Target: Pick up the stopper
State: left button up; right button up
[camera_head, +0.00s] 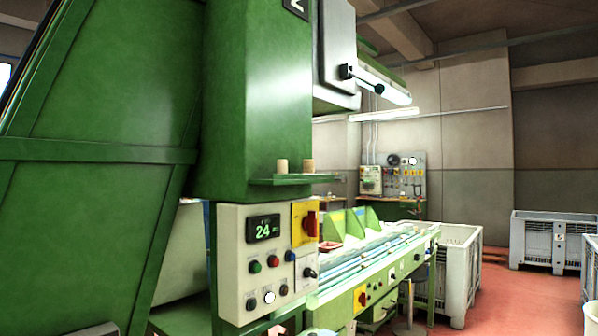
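Two cork stoppers stand upright on a small green shelf (295,180) fixed to the green machine. The left stopper (282,166) is tan and clear of its neighbour. The right stopper (308,166) is a similar tan and stands a short gap away. Neither of my grippers shows in the head view.
A tall green machine cabinet (258,110) fills the left and centre. Below the shelf is a control panel (265,262) with buttons and a yellow-red switch (305,223). A conveyor bench (375,262) runs behind. Grey crates (455,275) stand right; red floor (510,300) is open there.

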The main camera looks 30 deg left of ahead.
aim_at(308, 166)
jog(key=i+u, duration=0.25)
jog(key=u, duration=0.15)
jog(key=i+u, duration=0.6)
jog(key=u, duration=0.2)
